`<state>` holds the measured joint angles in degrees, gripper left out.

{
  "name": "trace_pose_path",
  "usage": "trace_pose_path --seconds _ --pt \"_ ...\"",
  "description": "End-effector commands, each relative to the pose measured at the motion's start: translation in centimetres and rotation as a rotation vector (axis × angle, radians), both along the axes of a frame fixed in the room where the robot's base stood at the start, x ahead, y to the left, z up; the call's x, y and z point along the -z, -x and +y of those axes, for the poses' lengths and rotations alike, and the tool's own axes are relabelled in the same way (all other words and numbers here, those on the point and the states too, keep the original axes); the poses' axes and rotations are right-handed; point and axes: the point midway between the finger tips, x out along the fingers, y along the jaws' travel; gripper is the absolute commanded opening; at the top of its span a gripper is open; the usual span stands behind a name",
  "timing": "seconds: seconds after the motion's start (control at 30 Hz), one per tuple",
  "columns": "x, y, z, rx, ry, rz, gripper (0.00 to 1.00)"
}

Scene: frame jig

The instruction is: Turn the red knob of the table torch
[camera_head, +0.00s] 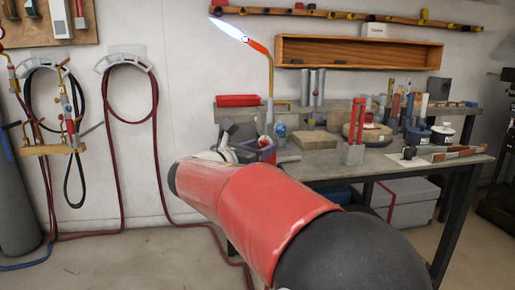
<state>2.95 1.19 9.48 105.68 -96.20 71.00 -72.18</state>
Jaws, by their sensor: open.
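The table torch (270,85) stands at the left end of the workbench. Its upright pipe bends left at the top into an orange nozzle, and a long blue-white flame (228,27) points up and left. A small red part low on the torch, which looks like the red knob (264,142), shows near the bench top. My gripper (245,143) is partly visible beyond my red and black arm, close to the torch's base and left of the knob. It is open. Its fingers are small and partly hidden, and I cannot tell whether they touch the knob.
The workbench (375,161) holds a red two-post stand (354,145), a round tin (367,132), and several bottles and tools. A wooden shelf (360,52) hangs above. Hoses (155,100) and a gas cylinder (20,190) are at left. Floor at lower left is mostly clear.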

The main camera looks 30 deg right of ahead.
Motion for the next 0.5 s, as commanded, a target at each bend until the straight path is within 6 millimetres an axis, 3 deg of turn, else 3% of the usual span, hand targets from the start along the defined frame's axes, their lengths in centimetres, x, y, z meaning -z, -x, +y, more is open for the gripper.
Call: trace_pose_path --seconds 0.17,0.5 --pt "0.0 0.0 0.01 0.0 0.0 0.0 0.43" --pt "0.0 0.01 0.03 0.0 0.0 -0.001 0.01"
